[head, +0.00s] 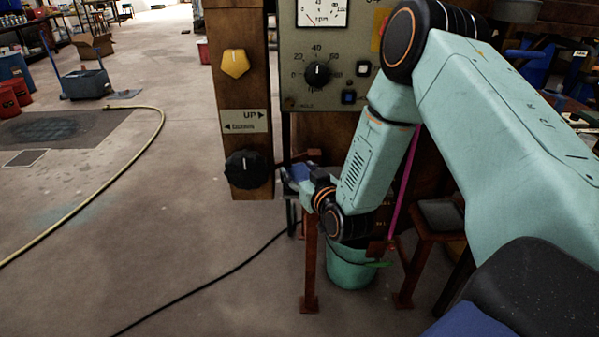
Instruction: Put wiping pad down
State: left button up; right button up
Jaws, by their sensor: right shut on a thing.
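My right arm comes in from the right and reaches down past the front of the control panel (350,48). Its gripper (300,180) is small and far off, partly hidden behind its own wrist. It is shut on a small blue piece, which looks like the wiping pad (298,172). I cannot tell whether the pad touches anything below it. A small stand with a dark top (440,214) is at the right, partly behind my arm. My left gripper is not in view.
A wooden post with a yellow knob (235,63) and a black knob (249,169) stands just left of the gripper. A green bucket (350,269) is below my wrist.

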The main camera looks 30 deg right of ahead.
jog(key=o, duration=1)
jog(key=shift+w+f, duration=0.1)
jog(key=shift+r, duration=0.2)
jog(key=p+v, duration=0.3)
jog(key=v, duration=0.9)
